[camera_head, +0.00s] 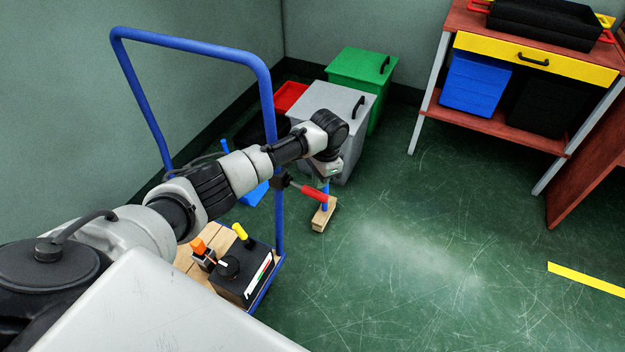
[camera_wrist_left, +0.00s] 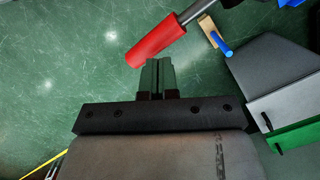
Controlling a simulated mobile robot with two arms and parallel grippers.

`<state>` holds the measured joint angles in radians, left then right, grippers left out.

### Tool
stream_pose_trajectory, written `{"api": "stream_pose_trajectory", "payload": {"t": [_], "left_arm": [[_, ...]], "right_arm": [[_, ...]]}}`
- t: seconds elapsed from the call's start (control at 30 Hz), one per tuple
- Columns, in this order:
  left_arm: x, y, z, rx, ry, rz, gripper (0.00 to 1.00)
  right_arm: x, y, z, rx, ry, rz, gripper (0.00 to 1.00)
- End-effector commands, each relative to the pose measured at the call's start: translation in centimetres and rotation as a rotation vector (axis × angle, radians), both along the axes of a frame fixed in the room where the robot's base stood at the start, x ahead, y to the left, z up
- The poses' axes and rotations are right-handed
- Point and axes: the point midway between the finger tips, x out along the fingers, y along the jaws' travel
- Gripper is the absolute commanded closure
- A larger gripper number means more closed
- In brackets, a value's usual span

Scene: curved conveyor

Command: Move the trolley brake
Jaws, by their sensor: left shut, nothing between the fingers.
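The trolley brake shows as a lever with a red handle (camera_head: 314,193) on a dark clamp at the upright of the blue trolley frame (camera_head: 268,130). In the left wrist view the red handle (camera_wrist_left: 155,40) lies tilted just beyond the fingertips, on a grey rod. My left gripper (camera_wrist_left: 158,62) is shut and empty, its two fingers together. A small gap seems to show between them and the handle; I cannot tell if they touch. In the head view the left wrist hangs above the handle and the fingertips are hard to make out. My right gripper is not in view.
A black control box (camera_head: 240,275) with a yellow lever sits on the trolley. A wooden block with a blue handle (camera_head: 323,215) lies on the floor beyond the brake. Grey (camera_head: 325,105) and green (camera_head: 362,70) bins stand behind.

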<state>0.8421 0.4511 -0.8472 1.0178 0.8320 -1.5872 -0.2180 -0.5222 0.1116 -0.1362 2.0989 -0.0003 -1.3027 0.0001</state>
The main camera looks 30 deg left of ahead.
Motion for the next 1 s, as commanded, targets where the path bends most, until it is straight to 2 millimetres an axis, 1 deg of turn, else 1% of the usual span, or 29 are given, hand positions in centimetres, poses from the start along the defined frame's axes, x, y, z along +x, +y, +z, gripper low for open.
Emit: {"api": "stream_pose_trajectory", "payload": {"t": [0.07,0.17,0.4,0.5,0.53,0.57,0.6,0.67,0.9,1.0], "left_arm": [[0.8,-0.5,0.2,-0.001,-0.001,-0.001,1.0],[1.0,-0.7,0.3,0.002,0.001,0.0,1.0],[1.0,-0.6,0.4,0.002,0.001,-0.001,1.0],[1.1,-0.7,0.9,0.001,0.0,-0.001,1.0],[1.1,-0.7,1.2,0.001,0.0,-0.001,1.0],[1.1,-0.7,1.6,0.001,0.0,-0.001,1.0],[1.2,-0.7,2.2,0.0,-0.001,-0.001,1.0],[1.3,-0.8,3.3,0.001,-0.002,-0.001,1.0],[1.7,-1.1,8.1,0.001,-0.002,0.0,1.0],[1.9,-1.1,9.6,0.002,0.0,0.0,1.0]], "right_arm": [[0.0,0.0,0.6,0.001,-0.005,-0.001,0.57],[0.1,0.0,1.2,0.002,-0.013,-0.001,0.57],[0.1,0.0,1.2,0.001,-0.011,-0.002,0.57],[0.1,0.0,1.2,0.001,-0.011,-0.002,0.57],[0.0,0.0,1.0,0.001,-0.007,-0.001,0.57],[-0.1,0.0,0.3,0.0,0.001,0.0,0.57],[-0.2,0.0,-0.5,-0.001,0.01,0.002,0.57],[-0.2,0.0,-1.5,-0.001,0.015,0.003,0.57],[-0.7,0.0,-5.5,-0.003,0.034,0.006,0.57],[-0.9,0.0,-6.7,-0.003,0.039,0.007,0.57]]}}
